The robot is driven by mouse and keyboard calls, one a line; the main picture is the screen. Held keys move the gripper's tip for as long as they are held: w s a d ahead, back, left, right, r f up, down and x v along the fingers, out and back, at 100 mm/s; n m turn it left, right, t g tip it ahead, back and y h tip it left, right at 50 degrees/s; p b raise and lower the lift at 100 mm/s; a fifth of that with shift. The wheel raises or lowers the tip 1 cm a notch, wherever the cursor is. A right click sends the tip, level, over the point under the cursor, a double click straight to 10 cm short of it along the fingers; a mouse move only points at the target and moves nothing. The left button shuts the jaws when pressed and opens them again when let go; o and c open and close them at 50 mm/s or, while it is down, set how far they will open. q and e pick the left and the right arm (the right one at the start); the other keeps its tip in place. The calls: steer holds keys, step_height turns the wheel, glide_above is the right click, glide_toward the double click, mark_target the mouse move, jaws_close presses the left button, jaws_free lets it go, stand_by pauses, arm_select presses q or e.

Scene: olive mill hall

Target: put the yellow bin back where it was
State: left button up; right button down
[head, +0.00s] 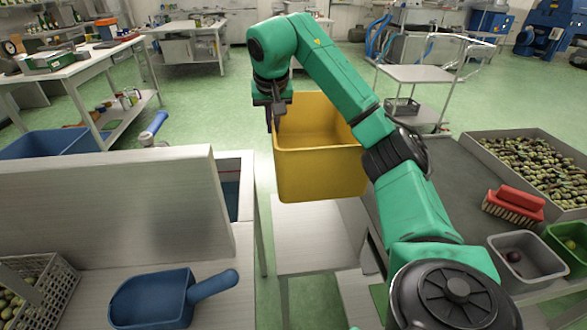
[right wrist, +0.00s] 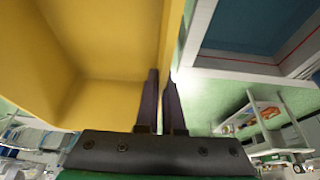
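The yellow bin (head: 320,175) is in the middle of the head view, in the gap between the left bench and the right table. It is open at the top and looks empty as far as I can see inside. My right gripper (head: 276,112) is at its left rim. In the right wrist view, the two dark fingers (right wrist: 160,102) pinch the wall of the bin (right wrist: 105,40), one on each side. The bin looks roughly upright above a pale platform; I cannot tell whether it touches anything beneath. My left gripper is not in view.
The left bench holds a raised grey panel (head: 120,205), a blue scoop (head: 155,300) and an olive crate (head: 45,285). The right table has an olive tray (head: 490,160), a red brush (head: 515,203) and a grey tub (head: 527,258). A pale platform (head: 312,240) lies below the bin.

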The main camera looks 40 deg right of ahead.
step_height(320, 180, down, 12)
steer(key=b, duration=0.2)
steer(key=shift+s+f+b, duration=0.1)
steer(key=shift+s+b, duration=0.05)
steer(key=shift+b, duration=0.15)
step_height(320, 180, down, 14)
steer(key=b, duration=0.1)
steer(key=shift+f, duration=0.15)
steer(key=c, duration=1)
jaws_free()
steer(key=shift+c, duration=0.2)
steer(key=v, duration=1.2)
steer(key=shift+p, duration=0.3)
